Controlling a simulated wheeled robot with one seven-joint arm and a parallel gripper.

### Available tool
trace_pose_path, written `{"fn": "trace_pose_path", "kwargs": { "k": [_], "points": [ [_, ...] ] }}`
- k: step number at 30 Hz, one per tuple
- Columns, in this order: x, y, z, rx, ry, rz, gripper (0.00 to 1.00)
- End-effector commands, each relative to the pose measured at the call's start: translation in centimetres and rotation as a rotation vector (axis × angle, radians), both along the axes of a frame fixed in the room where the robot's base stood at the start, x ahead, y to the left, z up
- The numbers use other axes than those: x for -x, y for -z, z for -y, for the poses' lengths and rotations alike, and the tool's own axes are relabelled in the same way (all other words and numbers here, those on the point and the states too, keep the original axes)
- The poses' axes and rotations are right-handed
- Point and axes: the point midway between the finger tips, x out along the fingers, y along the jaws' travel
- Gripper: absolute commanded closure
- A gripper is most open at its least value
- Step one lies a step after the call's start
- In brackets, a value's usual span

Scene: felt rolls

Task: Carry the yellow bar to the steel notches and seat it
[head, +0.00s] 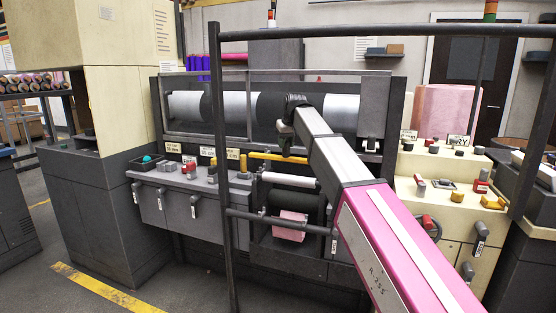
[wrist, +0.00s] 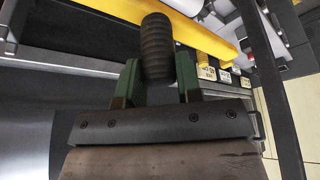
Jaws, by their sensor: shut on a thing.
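The yellow bar (head: 278,156) lies roughly level in front of the machine in the head view, just below my gripper (head: 286,148). In the wrist view the bar (wrist: 205,38) runs slanting across the top. My gripper (wrist: 158,82) has two green fingers, shut on a black ribbed grip (wrist: 157,45). The grip overlaps the bar and appears to belong to it; the joint itself is hidden. I cannot clearly make out the steel notches in either view. The bar's contact with anything beneath is not clear.
A white roller (head: 290,180) and dark rollers sit below the bar. A counter with knobs and labels (head: 205,180) is to the left, a cream control panel (head: 450,190) to the right. A dark frame post (head: 226,200) stands in front, left of my arm.

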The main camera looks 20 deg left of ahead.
Motion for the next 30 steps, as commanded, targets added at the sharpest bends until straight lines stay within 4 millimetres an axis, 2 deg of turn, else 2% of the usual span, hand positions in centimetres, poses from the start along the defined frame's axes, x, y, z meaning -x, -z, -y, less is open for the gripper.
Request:
{"fn": "trace_pose_path", "kwargs": {
  "k": [5, 16, 23, 30],
  "points": [
    [-1.0, -1.5, 0.7, 0.000, -0.001, 0.001, 1.00],
    [-1.0, -1.6, 0.8, 0.000, -0.001, 0.001, 1.00],
    [-1.0, -1.1, 0.8, 0.000, -0.001, 0.000, 1.00],
    [-1.0, 0.5, 0.8, 0.000, -0.001, 0.000, 1.00]
  ]
}}
